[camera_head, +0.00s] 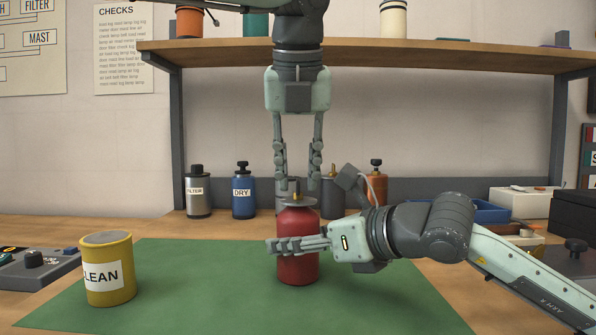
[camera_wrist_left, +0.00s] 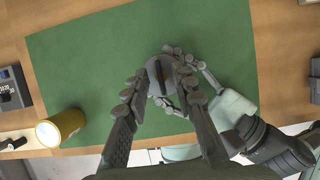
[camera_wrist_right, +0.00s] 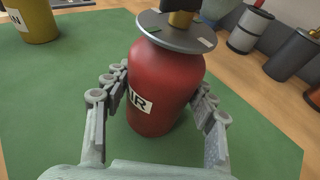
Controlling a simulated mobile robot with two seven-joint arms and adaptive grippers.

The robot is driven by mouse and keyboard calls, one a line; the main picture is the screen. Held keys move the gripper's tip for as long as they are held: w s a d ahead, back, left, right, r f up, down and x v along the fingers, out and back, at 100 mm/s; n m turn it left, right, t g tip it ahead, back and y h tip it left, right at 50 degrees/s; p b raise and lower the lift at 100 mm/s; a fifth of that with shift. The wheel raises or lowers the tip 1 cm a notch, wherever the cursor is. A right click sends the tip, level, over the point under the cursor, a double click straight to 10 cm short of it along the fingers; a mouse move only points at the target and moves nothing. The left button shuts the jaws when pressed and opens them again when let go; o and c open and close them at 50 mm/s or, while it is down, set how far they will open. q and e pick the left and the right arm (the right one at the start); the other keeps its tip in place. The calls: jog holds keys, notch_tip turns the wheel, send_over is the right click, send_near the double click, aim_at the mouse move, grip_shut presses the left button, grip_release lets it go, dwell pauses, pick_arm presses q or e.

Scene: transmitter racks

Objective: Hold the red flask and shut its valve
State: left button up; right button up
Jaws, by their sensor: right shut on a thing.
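The red flask (camera_head: 298,220) stands upright on the green mat (camera_head: 190,290). Its top carries a grey disc with a brass-coloured stem, the valve (camera_head: 298,201); a dark bar on it shows from above in the left wrist view (camera_wrist_left: 160,80). My right gripper (camera_head: 285,245) is shut around the flask's body from the right; the right wrist view (camera_wrist_right: 160,108) shows a finger on each side and part of a white label. My left gripper (camera_head: 297,183) points straight down over the valve, open, with its fingertips on either side of the stem and apart from it.
A yellow canister (camera_head: 109,275) stands on the mat at the left. A silver bottle (camera_head: 198,195), a blue bottle (camera_head: 244,195) and an orange bottle (camera_head: 376,188) stand behind, under a wooden shelf (camera_head: 390,57). A blue tray (camera_head: 490,211) is at the right.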

pick_arm(q)
grip_shut()
jog(key=shift+m, duration=0.4)
jog(key=m+h, duration=0.1)
jog(key=m, duration=0.1)
jog(key=shift+a+m, duration=0.1)
jog(key=shift+m, duration=0.3)
jog(key=m+h, duration=0.1)
jog(key=m, duration=0.1)
jog(key=m+g, duration=0.1)
jog(key=m, duration=0.1)
jog(key=shift+a+m+h, duration=0.1)
jog(key=shift+m+h, duration=0.2)
jog(key=shift+h, duration=0.1)
jog(key=m+g, duration=0.1)
jog(key=m, duration=0.1)
jog(key=m+h, duration=0.1)
jog(key=m, duration=0.2)
jog(key=shift+w+g, duration=0.2)
jog(key=shift+g, duration=0.2)
jog(key=shift+w+a+m+g+h, duration=0.15)
jog(key=shift+m+g, duration=0.3)
jog(key=shift+m, duration=0.7)
jog(key=shift+s+m+g+h, duration=0.15)
jog(key=shift+m+g, duration=0.3)
jog(key=shift+m, duration=0.7)
jog(key=shift+w, duration=0.1)
